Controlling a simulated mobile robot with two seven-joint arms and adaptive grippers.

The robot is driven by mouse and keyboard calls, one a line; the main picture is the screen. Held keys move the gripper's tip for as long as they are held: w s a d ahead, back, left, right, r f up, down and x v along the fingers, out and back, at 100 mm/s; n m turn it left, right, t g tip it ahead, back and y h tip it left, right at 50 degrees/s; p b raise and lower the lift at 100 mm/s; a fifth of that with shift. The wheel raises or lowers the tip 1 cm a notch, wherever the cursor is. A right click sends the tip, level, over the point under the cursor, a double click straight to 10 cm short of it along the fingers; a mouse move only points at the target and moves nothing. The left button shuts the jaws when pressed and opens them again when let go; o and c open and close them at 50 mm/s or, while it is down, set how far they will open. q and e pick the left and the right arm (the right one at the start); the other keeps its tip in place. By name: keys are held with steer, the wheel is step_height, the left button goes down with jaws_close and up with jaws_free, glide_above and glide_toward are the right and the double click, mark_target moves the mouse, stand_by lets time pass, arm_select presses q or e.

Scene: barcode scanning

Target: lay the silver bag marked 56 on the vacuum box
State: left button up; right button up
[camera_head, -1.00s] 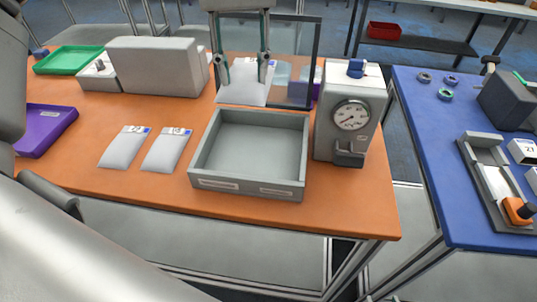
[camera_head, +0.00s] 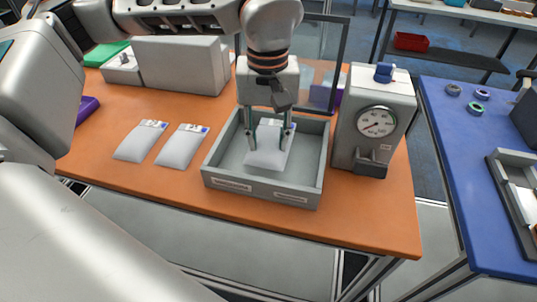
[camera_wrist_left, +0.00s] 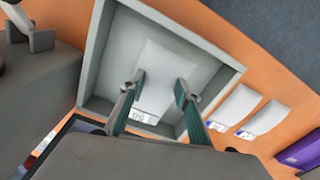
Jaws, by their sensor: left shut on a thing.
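My left gripper (camera_head: 267,149) is shut on a silver bag (camera_head: 265,159), gripping it near its label end. The bag's number is too small to read surely. It is inside the outline of the grey open-topped vacuum box (camera_head: 262,192), low over the floor; I cannot tell whether it touches. In the left wrist view, the bag (camera_wrist_left: 163,65) lies between and beyond the fingers (camera_wrist_left: 158,90), within the walls of the box (camera_wrist_left: 100,50). My right gripper is not in view.
Two other silver bags (camera_head: 140,142) (camera_head: 182,147) lie left of the box. A gauge unit (camera_head: 372,120) stands close on its right. A framed clear panel (camera_head: 340,50) stands behind. A grey block (camera_head: 180,65) is at the back left. The orange table's (camera_head: 110,112) left front is clear.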

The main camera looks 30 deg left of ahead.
mark_target(268, 157)
arm_select(q)
steer(key=shift+f, duration=2.1)
steer(key=shift+f+b, duration=0.2)
steer(key=shift+b, duration=0.1)
steer(key=o, duration=1.1)
step_height(268, 157, up, 12)
steer(key=shift+r+p, duration=0.25)
steer(key=shift+p, duration=0.5)
steer(key=shift+s, duration=0.1)
